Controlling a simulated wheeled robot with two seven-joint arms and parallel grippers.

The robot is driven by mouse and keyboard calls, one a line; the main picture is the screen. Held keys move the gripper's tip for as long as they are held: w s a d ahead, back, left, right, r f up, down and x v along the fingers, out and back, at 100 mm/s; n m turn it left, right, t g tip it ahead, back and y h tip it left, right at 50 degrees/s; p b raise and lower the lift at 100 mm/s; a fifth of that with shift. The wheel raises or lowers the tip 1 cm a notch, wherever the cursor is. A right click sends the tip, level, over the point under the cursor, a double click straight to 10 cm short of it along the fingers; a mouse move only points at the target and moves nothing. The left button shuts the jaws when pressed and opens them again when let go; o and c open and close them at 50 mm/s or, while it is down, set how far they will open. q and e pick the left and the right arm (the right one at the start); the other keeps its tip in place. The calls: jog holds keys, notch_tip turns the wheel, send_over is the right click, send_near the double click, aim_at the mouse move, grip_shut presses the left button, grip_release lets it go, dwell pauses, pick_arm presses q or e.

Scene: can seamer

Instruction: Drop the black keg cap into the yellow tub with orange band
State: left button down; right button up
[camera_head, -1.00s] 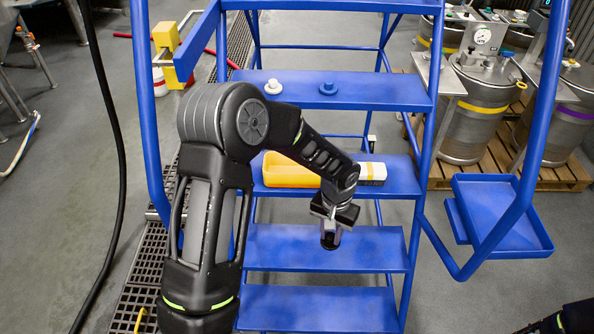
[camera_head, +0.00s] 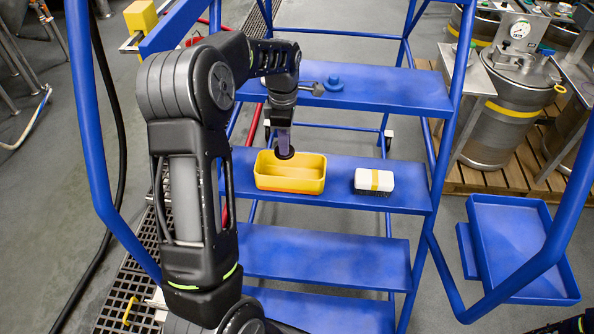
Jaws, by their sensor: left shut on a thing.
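The yellow tub (camera_head: 307,185) stands on a blue step, open at the top, with an orange band low on its side. My left gripper (camera_head: 284,143) points down over the back part of the tub and is shut on the black keg cap (camera_head: 285,154). The cap shows dark just below the fingertips, in front of the tub's back wall. I cannot tell exactly how high it is above the tub floor. The tub looks empty where I can see into it. My right gripper is out of view.
A blue cap (camera_head: 333,83) and a partly hidden greyish cap (camera_head: 318,89) sit on the step above. Blue stair rails (camera_head: 450,120) flank the steps.

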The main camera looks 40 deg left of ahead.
aim_at(286, 158)
pick_arm(q)
jog(key=shift+f+b, duration=2.2)
jog(key=shift+f, duration=0.9)
jog(key=c, duration=1.1)
grip_release()
jog(key=shift+r, duration=0.15)
notch_tip(286, 158, up, 8)
jog(key=shift+f, duration=0.15)
